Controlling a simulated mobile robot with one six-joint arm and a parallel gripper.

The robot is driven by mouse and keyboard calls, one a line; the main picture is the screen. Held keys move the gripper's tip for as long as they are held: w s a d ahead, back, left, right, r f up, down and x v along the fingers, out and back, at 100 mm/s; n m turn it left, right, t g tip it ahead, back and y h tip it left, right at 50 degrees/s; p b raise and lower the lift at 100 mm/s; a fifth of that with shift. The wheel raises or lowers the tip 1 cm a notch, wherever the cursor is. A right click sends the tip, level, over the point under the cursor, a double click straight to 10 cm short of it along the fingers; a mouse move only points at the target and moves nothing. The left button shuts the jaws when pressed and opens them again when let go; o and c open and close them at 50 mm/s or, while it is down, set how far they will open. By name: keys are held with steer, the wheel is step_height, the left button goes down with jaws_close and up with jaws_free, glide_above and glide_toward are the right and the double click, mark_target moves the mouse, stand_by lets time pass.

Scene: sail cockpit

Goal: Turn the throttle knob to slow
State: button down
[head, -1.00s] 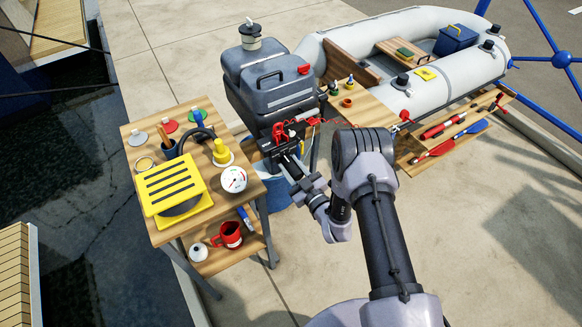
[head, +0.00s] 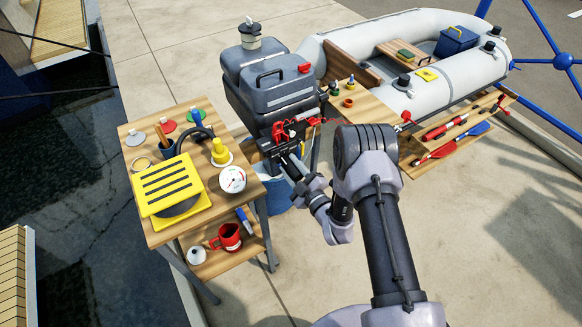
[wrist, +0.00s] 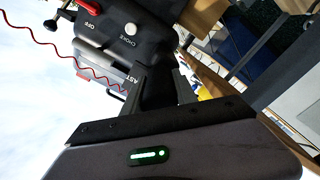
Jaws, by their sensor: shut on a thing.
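The grey outboard motor (head: 280,82) stands at the middle of the head view. My gripper (head: 276,142) is at its lower front face. In the wrist view, my gripper (wrist: 159,88) is shut on a dark knob (wrist: 158,92), which looks like the throttle knob. The letters "AST" show on the motor housing just beside the jaws, the rest of the word being hidden. The knob's pointer and exact setting cannot be made out. A white choke knob (wrist: 130,30) and a red switch marked OFF (wrist: 90,7) are beyond the jaws, apart from them.
A red coiled cord (wrist: 45,42) hangs near the motor. A wooden cart (head: 137,186) with a yellow slotted box, gauge and red mug stands at left. An inflatable boat (head: 440,95) and shelves of tools are at right. Open pavement lies at lower right.

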steer(key=shift+f, duration=0.1)
steer(key=c, duration=1)
jaws_free()
steer(key=shift+o, duration=0.2)
steer(key=p+v, duration=0.4)
steer(key=v, duration=1.3)
steer(key=shift+s+d, duration=0.2)
